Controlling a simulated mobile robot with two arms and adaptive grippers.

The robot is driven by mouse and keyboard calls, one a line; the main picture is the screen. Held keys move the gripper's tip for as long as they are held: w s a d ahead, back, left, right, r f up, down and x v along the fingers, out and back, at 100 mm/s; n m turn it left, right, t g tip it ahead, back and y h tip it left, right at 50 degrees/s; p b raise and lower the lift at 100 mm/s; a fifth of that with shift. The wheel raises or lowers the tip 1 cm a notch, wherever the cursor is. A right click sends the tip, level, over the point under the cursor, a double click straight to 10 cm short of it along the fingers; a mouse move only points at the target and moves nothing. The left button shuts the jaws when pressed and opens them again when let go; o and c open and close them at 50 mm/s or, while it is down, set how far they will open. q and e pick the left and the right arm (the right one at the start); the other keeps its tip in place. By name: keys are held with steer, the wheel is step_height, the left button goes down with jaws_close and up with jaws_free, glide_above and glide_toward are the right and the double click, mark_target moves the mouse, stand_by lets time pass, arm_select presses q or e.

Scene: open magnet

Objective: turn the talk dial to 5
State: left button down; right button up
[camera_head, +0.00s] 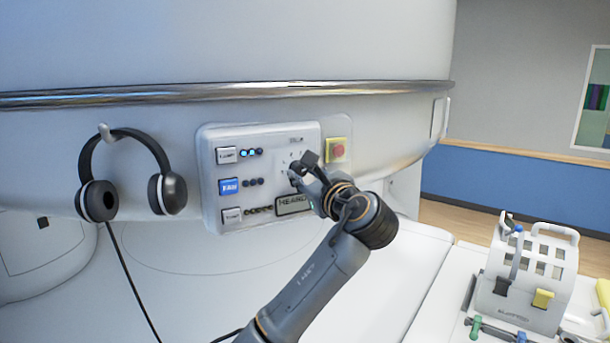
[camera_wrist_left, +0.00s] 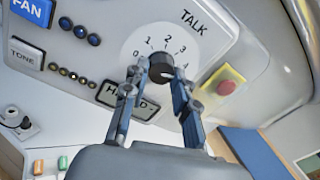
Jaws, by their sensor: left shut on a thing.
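The talk dial, a small black knob (camera_wrist_left: 161,66), sits on a round scale under the word TALK in the left wrist view. Numbers 0 to 4 show; the place after 4 is hidden by a finger. A pale mark on the knob lies at its lower right. My left gripper (camera_wrist_left: 161,72) is shut on the knob, one finger on each side. In the head view my left gripper (camera_head: 305,170) covers the dial on the white panel (camera_head: 268,140). My right gripper is not in view.
A red button on a yellow plate (camera_head: 336,149) is close to the right of the dial. A display (camera_head: 292,203) below reads HEARD, partly covered. Lamp, blue fan and tone buttons (camera_head: 229,187) are at left. Headphones (camera_head: 130,175) hang further left. A white rack (camera_head: 530,275) stands at right.

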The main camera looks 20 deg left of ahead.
arm_select(q)
steer(key=m, duration=0.5)
steer(key=shift+f+m, duration=0.15)
steer(key=shift+m, duration=0.15)
stand_by(0.4)
steer(key=c, duration=1)
jaws_free()
steer(key=shift+c, duration=0.2)
steer(key=shift+s, duration=0.1)
steer(key=v, duration=1.2)
